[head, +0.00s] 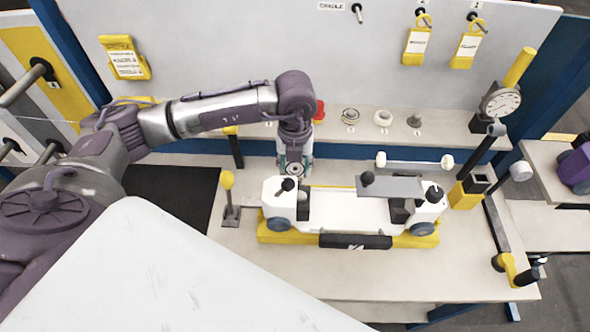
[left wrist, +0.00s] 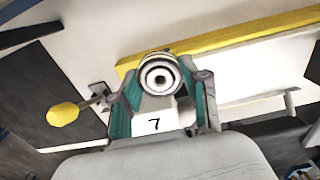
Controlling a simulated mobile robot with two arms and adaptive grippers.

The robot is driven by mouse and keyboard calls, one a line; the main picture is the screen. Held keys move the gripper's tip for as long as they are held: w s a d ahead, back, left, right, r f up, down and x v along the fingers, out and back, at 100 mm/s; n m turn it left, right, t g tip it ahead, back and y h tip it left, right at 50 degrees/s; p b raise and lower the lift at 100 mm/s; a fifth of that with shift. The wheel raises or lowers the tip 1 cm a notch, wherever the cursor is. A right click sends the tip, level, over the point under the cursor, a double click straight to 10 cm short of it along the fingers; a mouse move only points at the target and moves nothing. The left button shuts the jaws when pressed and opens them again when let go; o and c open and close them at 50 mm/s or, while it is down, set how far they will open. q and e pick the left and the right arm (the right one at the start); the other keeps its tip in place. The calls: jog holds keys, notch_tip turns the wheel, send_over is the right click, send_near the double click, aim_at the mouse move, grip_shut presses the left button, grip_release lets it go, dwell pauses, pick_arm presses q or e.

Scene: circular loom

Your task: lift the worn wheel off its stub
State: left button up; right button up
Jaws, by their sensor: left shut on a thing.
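The white shuttle-like carriage (head: 345,212) lies on a yellow base (head: 268,239) on the bench, with blue-grey wheels (head: 278,226) and (head: 421,228) on its near side. My left gripper (head: 295,166) points down just behind the carriage's left end block. It is shut on a small round pale wheel with a dark centre, which shows between the teal fingers in the left wrist view (left wrist: 160,75). I cannot tell whether this wheel is on a stub or clear of it. My right gripper is not in view.
A yellow-knobbed lever (head: 228,182) stands left of the carriage. Behind are a red part (head: 319,110), a metal part (head: 350,116), a white ring (head: 383,117) and a grey cone (head: 414,120) on a ledge. A dial gauge (head: 500,101) stands right.

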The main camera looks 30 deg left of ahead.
pick_arm(q)
jog(key=shift+r, duration=0.25)
jog(key=shift+r+p, duration=0.3)
jog(key=shift+r, duration=0.05)
jog(key=shift+r, duration=0.15)
jog(key=shift+r+p, duration=0.85)
jog(key=shift+r, duration=0.7)
